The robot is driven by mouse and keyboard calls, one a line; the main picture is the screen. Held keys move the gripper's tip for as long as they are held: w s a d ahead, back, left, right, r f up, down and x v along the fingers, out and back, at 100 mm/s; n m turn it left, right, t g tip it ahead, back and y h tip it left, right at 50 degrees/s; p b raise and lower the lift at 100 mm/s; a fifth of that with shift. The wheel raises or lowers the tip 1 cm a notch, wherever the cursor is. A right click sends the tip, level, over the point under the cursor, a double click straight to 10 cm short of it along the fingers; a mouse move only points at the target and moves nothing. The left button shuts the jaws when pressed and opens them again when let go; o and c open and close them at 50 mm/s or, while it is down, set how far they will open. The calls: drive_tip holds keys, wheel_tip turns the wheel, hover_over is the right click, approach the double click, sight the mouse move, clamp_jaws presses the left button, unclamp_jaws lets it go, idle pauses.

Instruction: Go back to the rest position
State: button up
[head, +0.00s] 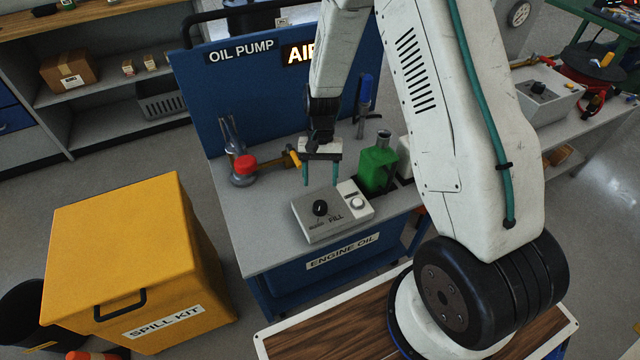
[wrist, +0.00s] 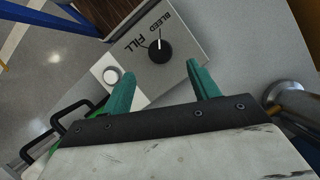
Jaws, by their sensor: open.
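My gripper (head: 321,172) hangs above the grey-topped oil pump cart (head: 262,228), with its two teal fingers apart and nothing between them. Below and in front of it is a grey control box (head: 333,222) with a black knob (head: 320,208), the label FILL and a pale round button (head: 357,202). In the wrist view the fingers (wrist: 160,85) are spread, with the box (wrist: 185,35) and its knob (wrist: 159,50) beyond them. The knob's white mark and the labels BLEED and FILL show there. My arm crosses the head view and hides part of the cart's back panel.
A green container (head: 378,169) stands right of my gripper, and a blue-handled tool (head: 365,92) stands behind it. A fitting with a red cap (head: 245,165) is at the left. A yellow spill kit (head: 130,255) stands left of the cart. A workbench (head: 590,130) is at the right.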

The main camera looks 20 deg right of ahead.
idle(0.4)
drive_tip(key=s, duration=0.1)
drive_tip(key=s+r, duration=0.1)
drive_tip(key=s+n+g, duration=0.1)
drive_tip(key=shift+s+r, duration=0.25)
drive_tip(key=shift+s, duration=0.05)
drive_tip(key=s+r+n+t, duration=0.1)
drive_tip(key=s+r+t, duration=0.1)
drive_tip(key=s+r, duration=0.5)
drive_tip(key=s+d+r+n+t+h, duration=0.1)
drive_tip(key=s+r, duration=0.6)
drive_tip(key=r, duration=0.8)
drive_tip(key=s+r+n+t+h, duration=0.1)
drive_tip(key=s+r+n+t, duration=0.1)
drive_tip(key=s+r, duration=0.5)
drive_tip(key=shift+s+d+r+t, duration=0.3)
drive_tip(key=shift+r+t, duration=0.5)
drive_tip(key=shift+r, duration=1.3)
